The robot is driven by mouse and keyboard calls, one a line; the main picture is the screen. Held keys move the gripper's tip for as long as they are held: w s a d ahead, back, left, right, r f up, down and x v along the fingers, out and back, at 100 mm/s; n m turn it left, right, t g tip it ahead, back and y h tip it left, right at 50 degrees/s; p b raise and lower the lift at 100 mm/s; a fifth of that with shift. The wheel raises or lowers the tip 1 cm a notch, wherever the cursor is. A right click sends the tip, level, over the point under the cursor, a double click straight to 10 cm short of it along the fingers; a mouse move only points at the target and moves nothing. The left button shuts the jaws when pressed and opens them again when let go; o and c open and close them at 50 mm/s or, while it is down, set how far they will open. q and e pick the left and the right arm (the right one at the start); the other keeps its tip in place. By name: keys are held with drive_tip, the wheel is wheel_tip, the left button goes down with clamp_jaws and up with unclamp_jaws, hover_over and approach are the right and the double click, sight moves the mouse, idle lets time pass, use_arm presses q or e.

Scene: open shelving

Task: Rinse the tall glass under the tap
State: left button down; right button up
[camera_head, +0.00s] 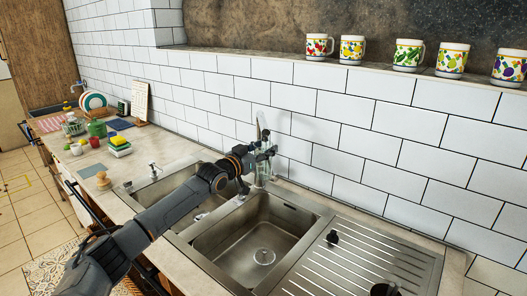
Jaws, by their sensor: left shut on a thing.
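The tall glass (263,172) is clear and stands out faintly against the white tiles behind the sink. My left gripper (266,154) is shut on it near the back rim of the sink. The glass looks roughly upright, and the gripper hides part of it. The metal tap (260,124) rises just behind the gripper. Its lower part and outlet are hard to make out, and I cannot tell whether water runs. The steel sink (288,217) has two basins, and my left arm crosses over the left one.
Several fruit-patterned mugs, one green-patterned (408,54), stand on the ledge above.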

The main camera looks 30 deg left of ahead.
sight(266, 160)
use_arm(q)
drive_tip(key=shift+r, duration=0.1)
idle(0.3)
drive_tip(key=shift+w+d, duration=0.4)
drive_tip(key=shift+d, duration=0.05)
drive_tip(key=shift+s+a, duration=0.1)
drive_tip(key=shift+a, duration=0.05)
drive_tip(key=shift+s+a, duration=0.3)
drive_tip(key=shift+a, duration=0.05)
drive_tip(key=p, duration=0.1)
drive_tip(key=s+d+p, duration=0.1)
drive_tip(key=shift+s+d+p, duration=0.1)
drive_tip(key=shift+d+p, duration=0.15)
drive_tip(key=shift+p, duration=0.15)
drive_tip(key=shift+s+d+p, duration=0.95)
drive_tip(key=shift+s+p, duration=0.3)
drive_tip(key=shift+p, duration=0.2)
drive_tip(key=shift+s+d+p, duration=0.9)
drive_tip(key=shift+s+p, duration=0.35)
drive_tip(key=shift+p, duration=0.15)
